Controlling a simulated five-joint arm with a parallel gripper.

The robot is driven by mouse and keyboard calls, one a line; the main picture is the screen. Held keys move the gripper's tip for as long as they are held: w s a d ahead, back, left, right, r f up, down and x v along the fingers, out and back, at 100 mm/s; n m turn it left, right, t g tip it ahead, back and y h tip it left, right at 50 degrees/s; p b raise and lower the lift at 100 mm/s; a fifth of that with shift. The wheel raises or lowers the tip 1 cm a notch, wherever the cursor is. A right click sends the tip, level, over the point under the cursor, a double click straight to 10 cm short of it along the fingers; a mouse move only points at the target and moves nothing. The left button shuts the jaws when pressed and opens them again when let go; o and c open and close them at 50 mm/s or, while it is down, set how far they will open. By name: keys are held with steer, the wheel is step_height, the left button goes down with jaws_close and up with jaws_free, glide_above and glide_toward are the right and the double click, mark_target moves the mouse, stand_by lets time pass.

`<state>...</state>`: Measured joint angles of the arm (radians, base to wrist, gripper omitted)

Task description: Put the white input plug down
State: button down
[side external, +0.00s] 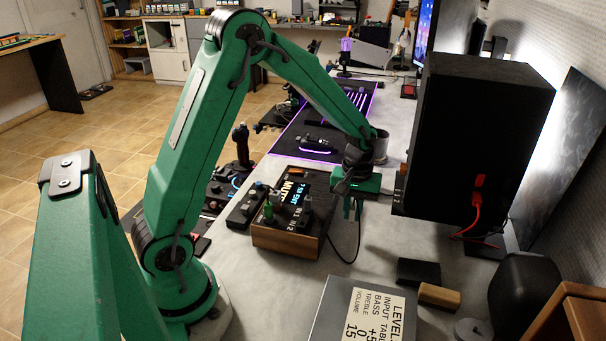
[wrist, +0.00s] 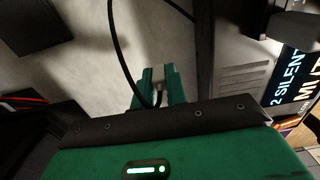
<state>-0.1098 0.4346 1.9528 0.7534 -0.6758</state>
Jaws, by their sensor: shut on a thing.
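My gripper (side external: 352,208) hangs over the grey desk, right of the wood-sided switch box (side external: 270,240), its green fingers pointing down. In the wrist view, the fingers (wrist: 157,82) are shut on a pale grey-white piece, which looks like the white input plug (wrist: 158,74). Only a small part of the plug shows between the fingers. A black cable (wrist: 112,40) runs from near it and loops up. In the side view the plug is too small to tell from the fingers. The cable (side external: 357,245) bends down to the desk beside the switch box.
A tall black speaker (side external: 470,130) stands at right, with a red plug and red cable (side external: 475,212). A grey unit with a levels label (side external: 375,315) is in front. Small dark and wooden blocks (side external: 438,296) lie by it. Desk right of the switch box is mostly bare.

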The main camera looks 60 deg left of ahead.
mark_target(352, 220)
steer(key=shift+f, duration=1.65)
steer(key=shift+f, duration=0.5)
steer(key=c, duration=1.4)
jaws_free()
steer(key=shift+r, duration=0.1)
step_height(352, 220, up, 12)
steer(key=shift+r, duration=0.45)
